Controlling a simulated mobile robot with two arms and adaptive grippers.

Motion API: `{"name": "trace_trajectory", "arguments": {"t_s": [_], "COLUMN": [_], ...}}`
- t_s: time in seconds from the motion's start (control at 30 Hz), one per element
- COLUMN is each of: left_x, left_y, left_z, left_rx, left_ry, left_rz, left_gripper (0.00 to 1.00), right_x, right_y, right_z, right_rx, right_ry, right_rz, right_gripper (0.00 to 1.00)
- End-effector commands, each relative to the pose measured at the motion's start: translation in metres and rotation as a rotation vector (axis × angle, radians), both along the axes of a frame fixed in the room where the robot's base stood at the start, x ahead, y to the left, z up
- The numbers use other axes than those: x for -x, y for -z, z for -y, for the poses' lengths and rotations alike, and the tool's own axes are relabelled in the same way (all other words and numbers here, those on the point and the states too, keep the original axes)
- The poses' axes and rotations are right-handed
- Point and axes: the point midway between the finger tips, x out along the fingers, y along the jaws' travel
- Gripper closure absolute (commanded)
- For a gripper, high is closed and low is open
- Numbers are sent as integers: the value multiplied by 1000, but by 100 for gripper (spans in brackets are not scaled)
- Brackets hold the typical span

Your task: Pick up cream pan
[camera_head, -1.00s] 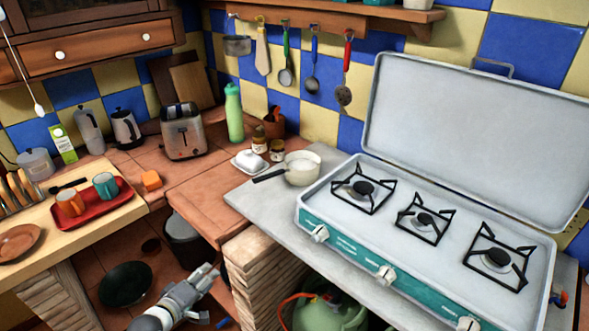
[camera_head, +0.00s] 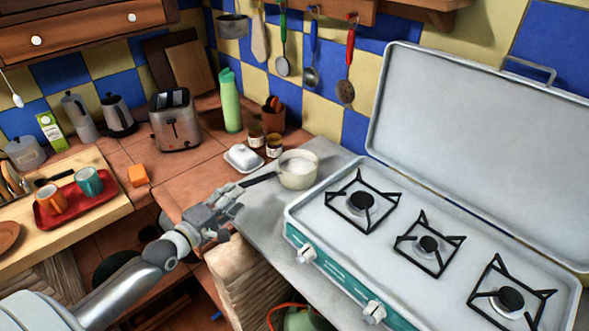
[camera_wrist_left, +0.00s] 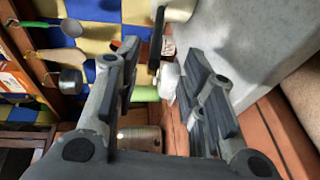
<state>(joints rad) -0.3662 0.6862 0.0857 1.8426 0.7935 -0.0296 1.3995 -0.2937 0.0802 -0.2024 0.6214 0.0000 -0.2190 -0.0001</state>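The cream pan (camera_head: 298,174) stands upright on the grey counter beside the camp stove. Its dark handle (camera_head: 259,179) points left toward my left gripper (camera_head: 232,197). The gripper is open and empty at the handle's end. In the left wrist view, the fingers of my left gripper (camera_wrist_left: 165,55) are spread wide. The dark handle (camera_wrist_left: 156,42) shows between and beyond the fingertips, with no visible contact. Part of the cream pan (camera_wrist_left: 174,9) shows at that view's top edge. My right gripper is not in view.
The camp stove (camera_head: 310,222) with its lid raised stands right of the pan. A white butter dish (camera_head: 243,158), two small jars and a green bottle (camera_head: 230,100) stand behind the handle. Utensils hang on the wall above. The grey counter in front of the pan is clear.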

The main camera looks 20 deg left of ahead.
Motion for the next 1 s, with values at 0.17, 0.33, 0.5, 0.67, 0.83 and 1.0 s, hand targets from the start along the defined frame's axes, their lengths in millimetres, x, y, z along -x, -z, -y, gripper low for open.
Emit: {"name": "trace_trajectory", "arguments": {"t_s": [0.17, 0.33, 0.5, 0.67, 0.83, 1.0], "left_x": [-25, -41, -48, -65, -86, -96], "left_y": [1, 4, 5, 4, 7, 10], "left_z": [3, 4, 5, 7, 9, 10], "left_rx": [0, 0, -1, -1, -1, -1], "left_ry": [-1, 0, 0, 0, -1, 0], "left_rz": [3, 2, 0, 2, 1, 0], "left_gripper": [63, 63, 63, 63, 63, 63], "right_x": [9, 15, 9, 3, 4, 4], "right_y": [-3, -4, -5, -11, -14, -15], "right_z": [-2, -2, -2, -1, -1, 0], "right_rx": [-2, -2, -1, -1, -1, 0], "right_ry": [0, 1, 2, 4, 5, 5], "right_rz": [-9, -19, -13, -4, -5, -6], "right_gripper": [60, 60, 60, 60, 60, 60]}}
